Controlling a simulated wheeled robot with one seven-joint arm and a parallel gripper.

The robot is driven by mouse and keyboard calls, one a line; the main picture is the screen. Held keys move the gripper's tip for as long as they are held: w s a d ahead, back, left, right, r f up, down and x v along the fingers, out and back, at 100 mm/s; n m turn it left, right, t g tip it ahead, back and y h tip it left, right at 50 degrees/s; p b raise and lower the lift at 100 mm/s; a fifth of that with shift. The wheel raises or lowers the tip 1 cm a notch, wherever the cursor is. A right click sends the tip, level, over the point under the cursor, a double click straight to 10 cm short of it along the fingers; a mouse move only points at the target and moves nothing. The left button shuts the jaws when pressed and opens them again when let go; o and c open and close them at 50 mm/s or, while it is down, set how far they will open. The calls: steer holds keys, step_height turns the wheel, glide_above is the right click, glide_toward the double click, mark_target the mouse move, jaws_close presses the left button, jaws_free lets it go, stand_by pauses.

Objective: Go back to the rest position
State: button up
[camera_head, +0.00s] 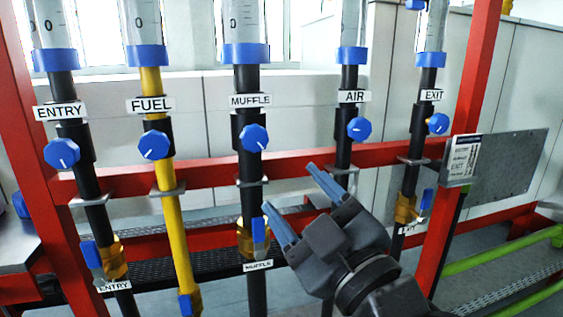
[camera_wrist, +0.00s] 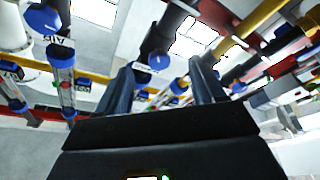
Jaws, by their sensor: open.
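My gripper (camera_head: 291,206) shows in the head view at the lower middle right, in front of the pipe rack. Its two blue-padded fingers are spread apart and nothing is between them. The fingers point up and to the left, between the MUFFLE pipe (camera_head: 247,200) and the AIR pipe (camera_head: 346,125). I cannot tell whether a finger touches anything; the lower AIR pipe is mostly hidden behind the gripper. In the wrist view the fingers (camera_wrist: 163,92) are also apart, with pipes and blue knobs beyond them.
Blue knobs sit on the ENTRY (camera_head: 62,153), FUEL (camera_head: 154,145), MUFFLE (camera_head: 253,138), AIR (camera_head: 360,128) and EXIT (camera_head: 437,123) pipes. A red frame (camera_head: 470,75) holds the pipes. A grey plate (camera_head: 510,160) juts out at right, and green rails (camera_head: 510,250) run below it.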

steer(key=s+d+f+m+h+p, duration=0.1)
steer(key=s+d+f+m+h, duration=0.4)
steer(key=s+f, duration=0.35)
steer(key=s+d+f+m+h, duration=0.3)
steer(key=s+d+f+m, duration=0.3)
steer(key=s+f, duration=0.25)
steer(key=s+d+f+m+g+h, duration=0.1)
steer(key=s+d, duration=0.3)
steer(key=s, duration=0.6)
steer(key=s+d+f+m+g, duration=0.1)
steer(key=s+d, duration=0.3)
steer(key=s, duration=0.6)
steer(key=shift+s+f+m+g+h+p, duration=0.25)
steer(key=shift+f+m+g+h+p, duration=0.15)
steer(key=shift+f+g, duration=0.4)
